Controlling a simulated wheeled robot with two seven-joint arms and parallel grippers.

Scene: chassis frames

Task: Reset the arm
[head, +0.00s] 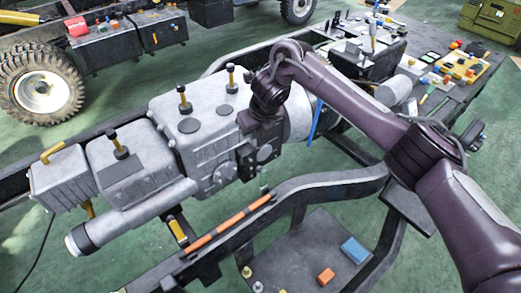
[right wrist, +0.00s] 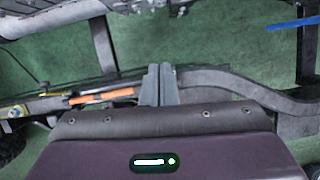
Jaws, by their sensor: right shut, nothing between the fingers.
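My right arm reaches in from the right in the head view and bends down over the grey engine and gearbox block (head: 205,130). My right gripper (head: 263,180) hangs at the near side of this block, above the black chassis rail (head: 325,183). In the right wrist view its two fingers (right wrist: 158,72) are together with nothing between them. An orange bar (head: 228,222) lies along the rail, left of the fingers; it also shows in the right wrist view (right wrist: 103,95). My left gripper is not in view.
A lower plate (head: 300,250) carries a blue block (head: 355,250) and an orange block (head: 326,275). A cluttered parts board (head: 455,70) is at the right back. Another chassis with a big wheel (head: 42,92) stands at the left back. Green floor lies around.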

